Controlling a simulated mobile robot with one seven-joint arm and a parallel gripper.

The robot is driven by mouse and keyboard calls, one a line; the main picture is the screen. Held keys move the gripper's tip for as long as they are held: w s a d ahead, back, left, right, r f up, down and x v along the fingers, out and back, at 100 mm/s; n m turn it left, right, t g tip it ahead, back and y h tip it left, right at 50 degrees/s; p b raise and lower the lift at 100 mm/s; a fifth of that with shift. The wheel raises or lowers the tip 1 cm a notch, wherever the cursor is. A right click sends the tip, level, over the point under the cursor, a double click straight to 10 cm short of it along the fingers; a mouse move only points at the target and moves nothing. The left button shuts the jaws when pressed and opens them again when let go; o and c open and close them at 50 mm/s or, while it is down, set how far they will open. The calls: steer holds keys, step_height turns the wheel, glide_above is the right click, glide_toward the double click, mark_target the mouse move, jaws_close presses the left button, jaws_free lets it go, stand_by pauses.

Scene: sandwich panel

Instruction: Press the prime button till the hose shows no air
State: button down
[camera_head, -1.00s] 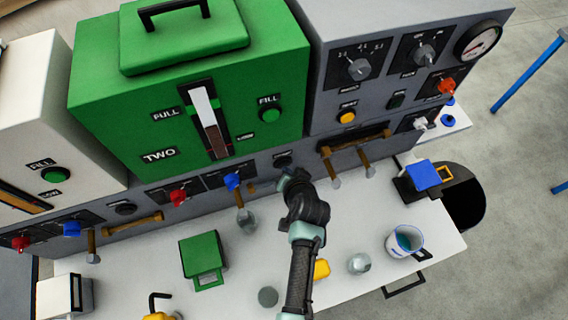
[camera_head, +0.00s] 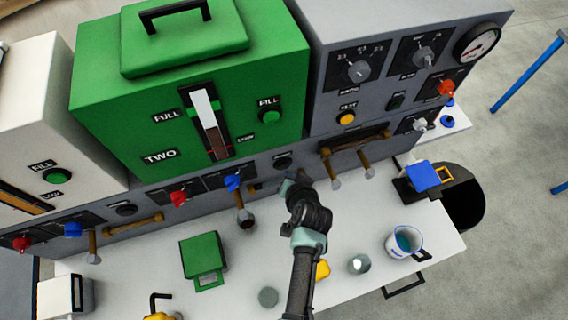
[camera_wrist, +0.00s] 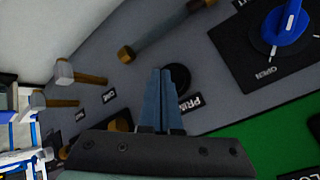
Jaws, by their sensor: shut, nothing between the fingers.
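The black round prime button (camera_wrist: 180,78) is on the grey panel with a PRIME label beside it in the wrist view. In the head view a dark button (camera_head: 283,161) shows below the green tank. My gripper (camera_wrist: 160,72) is shut and empty, its fingertips overlapping the button's left side in the wrist view; I cannot tell whether they touch it. In the head view my gripper (camera_head: 288,186) is just below the button, against the panel. The hose (camera_wrist: 165,30) is a dark tube with brown end fittings, near the fingertips. Air inside it cannot be made out.
A blue knob (camera_wrist: 285,28) is beside the button on the panel. The green tank (camera_head: 150,95) stands above. Brown-handled spouts (camera_head: 333,170) protrude to the right.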

steer(key=shift+s, duration=0.15)
steer(key=s, duration=0.1)
steer(key=s+d, duration=0.1)
steer(key=s, duration=0.1)
steer(key=s+d+p, duration=0.1)
steer(key=shift+s, duration=0.3)
steer(key=shift+f, duration=0.1)
stand_by(3.4)
